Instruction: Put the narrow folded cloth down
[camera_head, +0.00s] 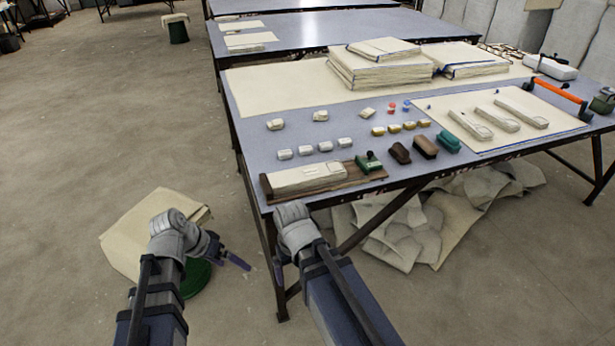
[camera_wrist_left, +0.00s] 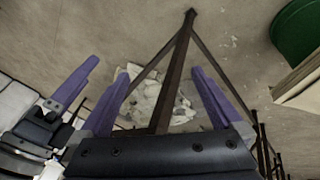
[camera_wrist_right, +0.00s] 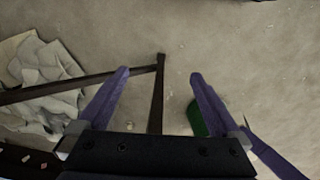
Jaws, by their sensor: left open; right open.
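A cream narrow folded cloth (camera_head: 300,179) lies flat on a dark wooden board at the table's near left edge. Three similar narrow strips, one of them the nearest strip (camera_head: 470,125), lie on a cream sheet at the right. My left gripper (camera_wrist_left: 158,72) is open and empty over the floor, left of the table. My right gripper (camera_wrist_right: 160,74) is open and empty beside the table's near left corner, partly hidden by its own arm in the head view. Neither gripper touches any cloth, and the two grippers are close together.
The work table (camera_head: 255,130) holds white, yellow and brown blocks, a green-handled tool (camera_head: 368,162) and cloth stacks (camera_head: 380,70). A cloth-topped green stool (camera_head: 125,240) stands left of my left arm. Crumpled cloth (camera_head: 420,235) lies under the table.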

